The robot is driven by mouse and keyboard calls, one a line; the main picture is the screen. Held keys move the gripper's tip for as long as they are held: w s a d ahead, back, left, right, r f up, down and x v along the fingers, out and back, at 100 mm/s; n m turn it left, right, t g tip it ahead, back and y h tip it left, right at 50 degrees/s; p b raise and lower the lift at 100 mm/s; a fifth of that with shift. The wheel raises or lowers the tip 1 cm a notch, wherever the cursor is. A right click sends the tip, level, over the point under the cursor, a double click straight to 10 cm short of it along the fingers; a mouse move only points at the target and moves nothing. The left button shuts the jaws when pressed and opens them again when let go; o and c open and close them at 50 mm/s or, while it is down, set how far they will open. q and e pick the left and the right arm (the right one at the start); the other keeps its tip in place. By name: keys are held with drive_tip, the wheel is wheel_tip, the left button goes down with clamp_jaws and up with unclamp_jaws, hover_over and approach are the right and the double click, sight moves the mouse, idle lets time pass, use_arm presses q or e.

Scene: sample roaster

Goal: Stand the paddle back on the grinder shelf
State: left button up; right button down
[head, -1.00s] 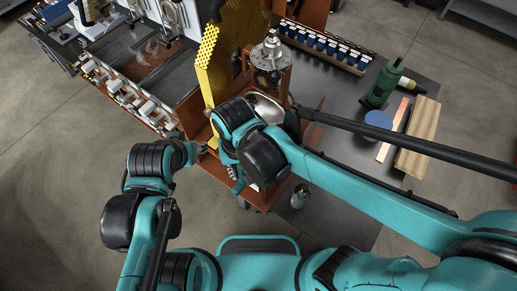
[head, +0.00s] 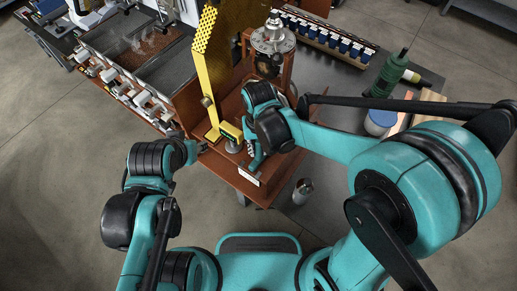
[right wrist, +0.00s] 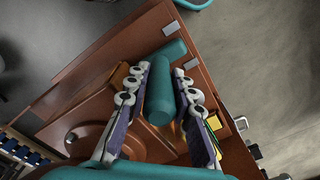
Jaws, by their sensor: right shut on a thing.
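A teal cylinder (right wrist: 160,92), which looks like the paddle's handle, lies between the fingers of my right gripper (right wrist: 160,78) in the right wrist view. The fingers are shut on it. In the head view my right gripper (head: 253,158) is low over the reddish-brown grinder shelf (head: 228,171); the paddle is hard to tell from the teal arm there. I cannot tell whether the paddle touches the shelf. The grinder (head: 272,40), with a round metal top, stands just behind. My left gripper (head: 196,150) is left of the shelf, its fingers too unclear to judge.
A yellow perforated panel (head: 206,88) stands close left of the right gripper. A metal canister (head: 302,190) stands right of the shelf. A rack of blue-labelled vials (head: 328,43) is behind; a green bottle (head: 390,73) and a blue-lidded jar (head: 380,121) are at right.

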drive_tip(key=shift+r, duration=0.1)
drive_tip(key=shift+s, duration=0.1)
drive_tip(key=shift+f, duration=0.25)
drive_tip(key=c, duration=1.3)
unclamp_jaws()
drive_tip(key=shift+r, duration=0.2)
